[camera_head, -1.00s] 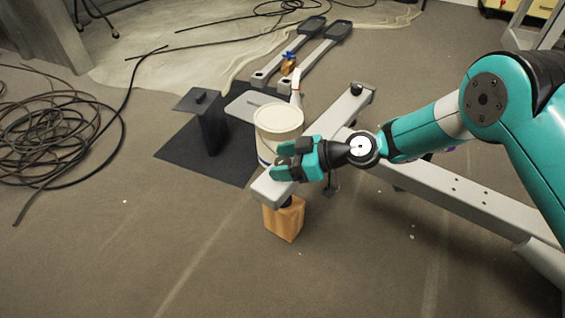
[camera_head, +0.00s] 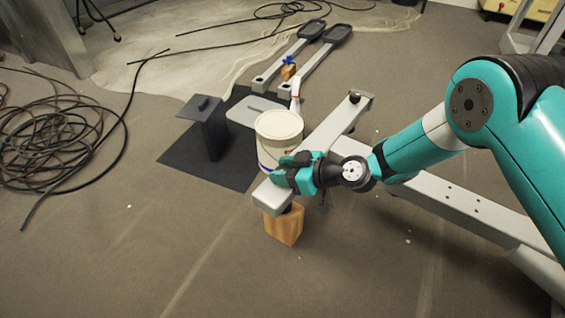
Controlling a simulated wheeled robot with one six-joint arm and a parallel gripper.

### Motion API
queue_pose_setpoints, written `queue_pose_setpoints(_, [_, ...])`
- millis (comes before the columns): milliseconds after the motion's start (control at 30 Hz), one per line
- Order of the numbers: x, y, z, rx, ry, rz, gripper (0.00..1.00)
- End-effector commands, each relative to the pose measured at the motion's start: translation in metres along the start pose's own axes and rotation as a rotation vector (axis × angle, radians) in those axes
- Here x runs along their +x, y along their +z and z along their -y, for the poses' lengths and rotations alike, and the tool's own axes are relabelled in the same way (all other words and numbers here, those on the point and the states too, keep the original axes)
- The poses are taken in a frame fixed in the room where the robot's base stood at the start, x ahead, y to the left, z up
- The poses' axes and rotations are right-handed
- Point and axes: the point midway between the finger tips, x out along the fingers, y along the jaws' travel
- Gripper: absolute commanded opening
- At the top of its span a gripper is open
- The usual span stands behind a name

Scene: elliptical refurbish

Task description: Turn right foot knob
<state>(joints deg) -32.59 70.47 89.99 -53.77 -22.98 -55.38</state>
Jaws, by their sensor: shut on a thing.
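A grey crossbar (camera_head: 325,133) runs from the far right down to the near left. A black foot knob (camera_head: 355,97) stands on its far end. My gripper (camera_head: 277,170) is at the bar's near end, just above its top face. It is shut, it seems on the foot knob of that end, which the teal fingers hide. A black foot part (camera_head: 290,208) shows under the near end, above a wooden block (camera_head: 285,226) on the floor.
A white bucket (camera_head: 279,138) stands right behind my fingers, very close to them. A dark stand (camera_head: 212,130) on a black mat (camera_head: 205,172), two pedal arms (camera_head: 291,61) and coiled cable (camera_head: 60,135) lie farther off. The front floor is clear.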

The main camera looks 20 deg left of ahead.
Motion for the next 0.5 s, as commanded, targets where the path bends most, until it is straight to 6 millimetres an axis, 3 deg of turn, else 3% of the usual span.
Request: queue_pose_setpoints(500, [-0.0018,-0.0049,0.0027,0.162,0.396,0.002,0.17])
